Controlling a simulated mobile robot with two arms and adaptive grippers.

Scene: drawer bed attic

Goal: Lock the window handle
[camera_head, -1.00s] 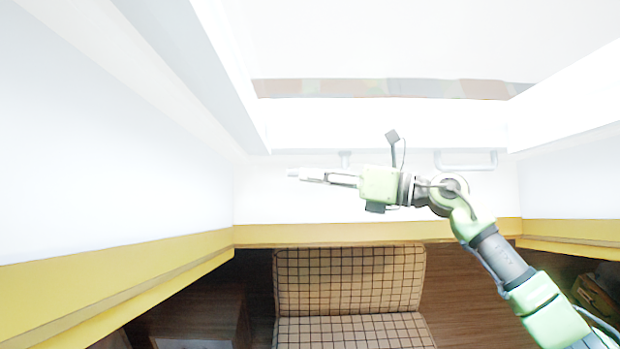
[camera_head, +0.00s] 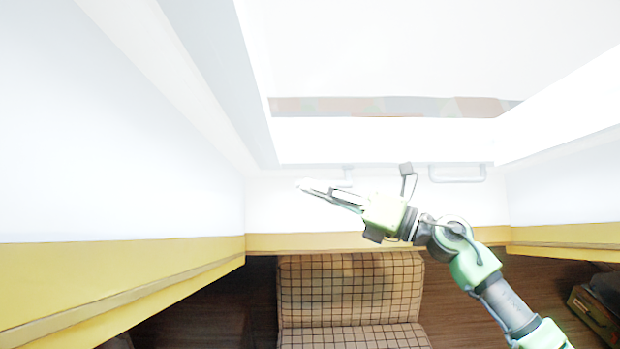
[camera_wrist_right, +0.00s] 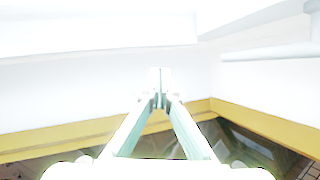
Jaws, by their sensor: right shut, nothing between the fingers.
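The white window frame (camera_head: 390,138) spans the upper part of the head view. A small pale handle (camera_head: 347,173) hangs at its lower edge, left of the middle, and a wider white bar handle (camera_head: 458,179) sits to the right. My right gripper (camera_head: 302,186) is shut and empty, pointing left and slightly up, with its tips left of the small handle in the picture; no contact is clear. In the right wrist view the shut fingers (camera_wrist_right: 160,78) point at blank white wall, and a white bar (camera_wrist_right: 268,53) lies to their right. My left gripper is not in view.
A yellow ledge (camera_head: 350,242) runs along the walls below the window. A checkered seat (camera_head: 350,290) stands below it on a dark wooden floor. A white slanted wall (camera_head: 100,150) fills the left. Strong brightness hides window detail.

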